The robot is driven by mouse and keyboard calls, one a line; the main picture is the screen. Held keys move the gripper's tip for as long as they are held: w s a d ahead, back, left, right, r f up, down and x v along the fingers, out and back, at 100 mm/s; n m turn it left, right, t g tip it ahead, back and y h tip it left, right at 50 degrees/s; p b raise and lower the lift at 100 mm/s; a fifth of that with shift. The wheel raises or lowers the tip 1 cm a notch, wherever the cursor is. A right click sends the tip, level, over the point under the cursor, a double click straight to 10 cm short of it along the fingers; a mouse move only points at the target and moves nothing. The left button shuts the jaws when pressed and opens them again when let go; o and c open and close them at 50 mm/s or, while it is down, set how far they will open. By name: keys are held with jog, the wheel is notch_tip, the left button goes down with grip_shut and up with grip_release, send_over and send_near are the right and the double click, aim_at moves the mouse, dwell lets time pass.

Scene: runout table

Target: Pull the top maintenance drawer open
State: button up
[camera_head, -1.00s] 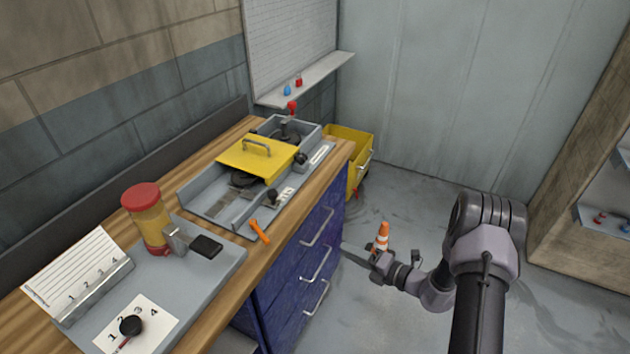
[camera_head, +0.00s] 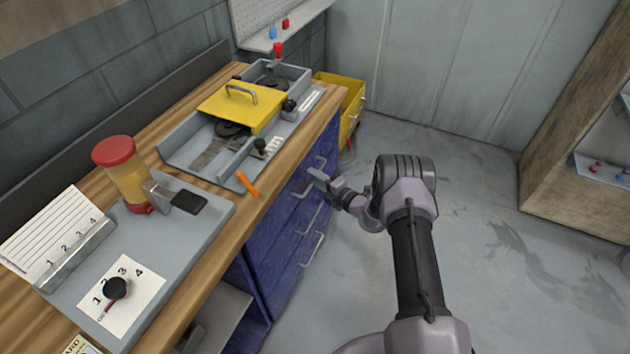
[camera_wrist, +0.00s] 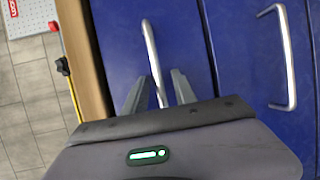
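The blue drawer cabinet (camera_head: 262,262) stands under the wooden worktop, and its drawer fronts look flush. The top drawer's metal handle (camera_head: 303,192) is partly covered by my gripper (camera_head: 318,178) in the head view. In the wrist view, my gripper (camera_wrist: 158,85) is open, with one finger on each side of the top handle (camera_wrist: 148,45). The bar runs between the fingers, and its near end is hidden by the gripper body. I cannot tell whether the fingers touch it. The handle of the drawer below (camera_wrist: 288,60) is to the right.
The worktop (camera_head: 210,262) carries a yellow-lidded grey tray (camera_head: 240,105), a red-capped jar (camera_head: 124,172) and an orange tool (camera_head: 247,183) near its front edge. A yellow bin (camera_head: 350,105) stands beyond the cabinet. The floor (camera_head: 480,230) to the right is clear.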

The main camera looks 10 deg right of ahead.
jog(key=shift+w+a, duration=0.15)
jog(key=shift+w, duration=0.1)
jog(key=shift+c, duration=0.2)
grip_shut()
dwell(1.1)
